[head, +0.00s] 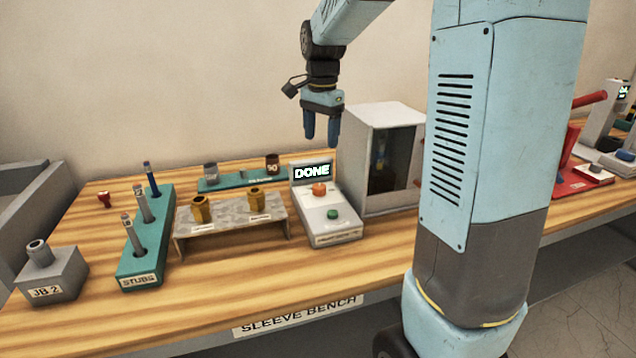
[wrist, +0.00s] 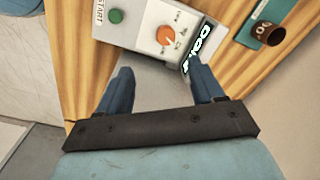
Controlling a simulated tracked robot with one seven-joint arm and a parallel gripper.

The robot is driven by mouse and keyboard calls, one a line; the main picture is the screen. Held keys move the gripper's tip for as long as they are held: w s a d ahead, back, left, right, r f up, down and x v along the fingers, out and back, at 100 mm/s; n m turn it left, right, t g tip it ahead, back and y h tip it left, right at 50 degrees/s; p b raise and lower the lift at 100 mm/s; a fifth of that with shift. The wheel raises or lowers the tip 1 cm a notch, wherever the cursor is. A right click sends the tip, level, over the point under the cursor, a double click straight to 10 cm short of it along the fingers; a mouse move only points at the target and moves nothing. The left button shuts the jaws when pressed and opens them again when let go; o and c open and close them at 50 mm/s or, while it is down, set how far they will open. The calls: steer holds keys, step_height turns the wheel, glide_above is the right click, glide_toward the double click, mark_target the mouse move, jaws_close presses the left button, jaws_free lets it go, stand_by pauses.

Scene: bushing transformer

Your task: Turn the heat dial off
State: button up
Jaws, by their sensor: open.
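The heat dial is an orange knob (head: 319,189) on a pale grey control box (head: 335,226), above a green button (head: 332,214). The box's screen (head: 312,172) reads DONE. My gripper (head: 321,143) is open and empty, pointing down above the box and apart from the dial. Its blue fingers also show in the wrist view (wrist: 160,85).
On the left are a stand with brass sleeves (head: 230,215), a teal STUBS rack (head: 153,240) and a grey JB 2 block (head: 50,277). A brown 90 cup (head: 272,164) sits behind on a teal strip.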

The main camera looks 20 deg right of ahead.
mark_target(319, 186)
steer(key=shift+m, duration=0.4)
steer(key=f, duration=0.5)
steer(key=w+f, duration=0.1)
steer(key=f, duration=0.4)
steer(key=w+f, duration=0.1)
steer(key=f, duration=0.4)
steer(key=c, duration=1.1)
